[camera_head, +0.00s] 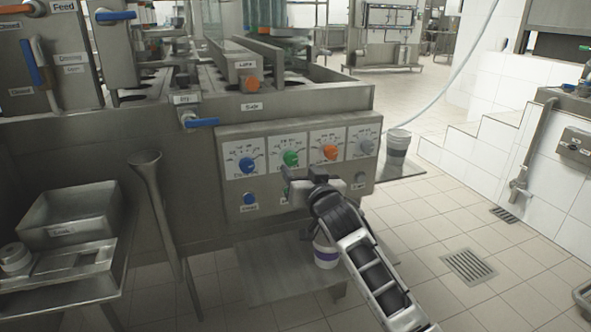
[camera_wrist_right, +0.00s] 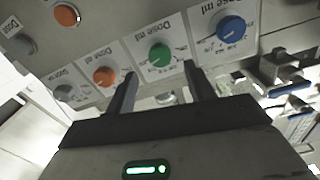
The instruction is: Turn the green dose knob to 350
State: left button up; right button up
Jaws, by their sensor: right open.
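The green dose knob (camera_head: 290,158) is on the metal control panel, on a white dial card between the blue knob and the orange knob. My right gripper (camera_head: 303,187) is just below it in the head view, in front of the panel. The right wrist view shows the panel turned round, with the green knob (camera_wrist_right: 160,55) just beyond the two fingertips of my open right gripper (camera_wrist_right: 160,72). The fingers look apart from the knob, with nothing between them. The dial figures are too blurred to read. My left gripper is not in view.
A blue knob (camera_head: 247,165), an orange knob (camera_head: 331,152) and a grey knob (camera_head: 366,146) flank the green one. Buttons, including a blue one (camera_head: 250,198), sit below them. A blue-handled valve (camera_head: 200,122) sticks out above left. Tiled floor is free to the right.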

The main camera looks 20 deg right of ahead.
aim_at(292, 160)
jog(key=w, duration=0.2)
jog(key=shift+w, duration=0.4)
jog(key=shift+w+b, duration=0.35)
jog(key=shift+w, duration=0.35)
jog(key=shift+c, duration=0.3)
jog(key=c, duration=0.9)
